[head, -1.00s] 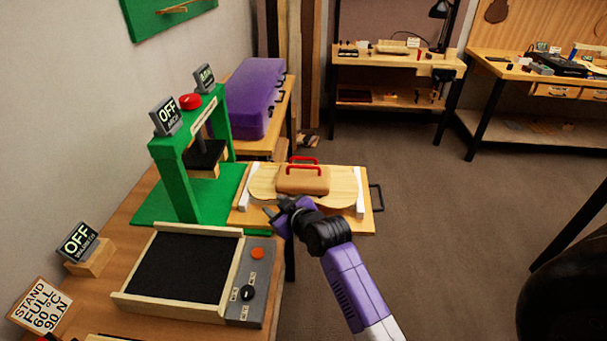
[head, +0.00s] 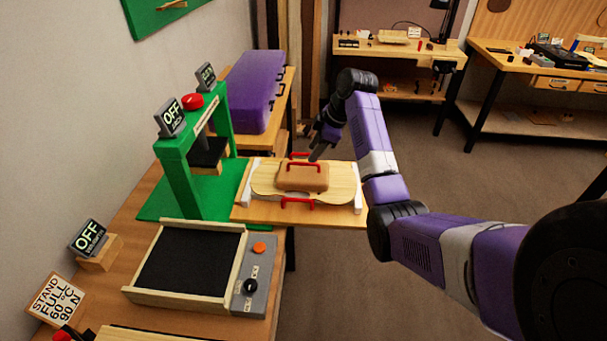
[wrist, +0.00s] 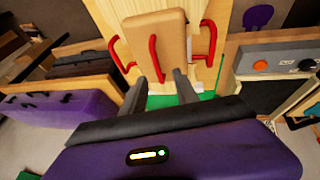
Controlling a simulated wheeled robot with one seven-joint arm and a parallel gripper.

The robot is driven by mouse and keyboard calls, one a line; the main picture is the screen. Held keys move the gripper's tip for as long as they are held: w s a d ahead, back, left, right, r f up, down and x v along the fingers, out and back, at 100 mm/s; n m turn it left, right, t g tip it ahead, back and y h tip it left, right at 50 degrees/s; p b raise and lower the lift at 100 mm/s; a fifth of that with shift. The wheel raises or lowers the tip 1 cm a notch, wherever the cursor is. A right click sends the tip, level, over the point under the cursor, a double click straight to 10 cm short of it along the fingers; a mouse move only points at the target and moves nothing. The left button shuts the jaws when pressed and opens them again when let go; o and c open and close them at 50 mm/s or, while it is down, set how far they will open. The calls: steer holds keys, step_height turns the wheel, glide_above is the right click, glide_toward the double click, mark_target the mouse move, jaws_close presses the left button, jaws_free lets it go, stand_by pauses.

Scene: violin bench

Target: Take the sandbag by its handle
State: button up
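The sandbag (head: 303,181) is a tan block lying on a pale violin-shaped plate (head: 264,183). Its red handle (head: 303,165) stands up on top. In the wrist view the sandbag (wrist: 172,36) is at the top centre, with its handle (wrist: 155,62) near the middle. My gripper (head: 317,150) is just behind and above the sandbag in the head view. In the wrist view my gripper (wrist: 160,77) is open, its fingers apart on either side of the handle's lower end in the picture. I cannot tell how far the handle is from the fingers.
Two other red handles, one behind (head: 299,154) and one in front (head: 297,204), flank the sandbag on the wooden board (head: 300,217). A green press (head: 178,172) stands to the left. A purple case (head: 255,90) is behind, and a black-topped unit (head: 190,268) is in front.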

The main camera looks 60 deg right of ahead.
mark_target(306, 164)
steer(key=shift+w+p+x, duration=0.1)
steer(key=shift+p+x, duration=0.3)
steer(key=shift+x, duration=1.25)
steer(key=shift+w+p+x, duration=0.15)
steer(key=shift+p+x, duration=0.25)
steer(key=shift+x, duration=1.3)
steer(key=shift+d+r, duration=0.15)
steer(key=shift+d, duration=0.05)
jaws_close()
steer(key=shift+r, duration=0.2)
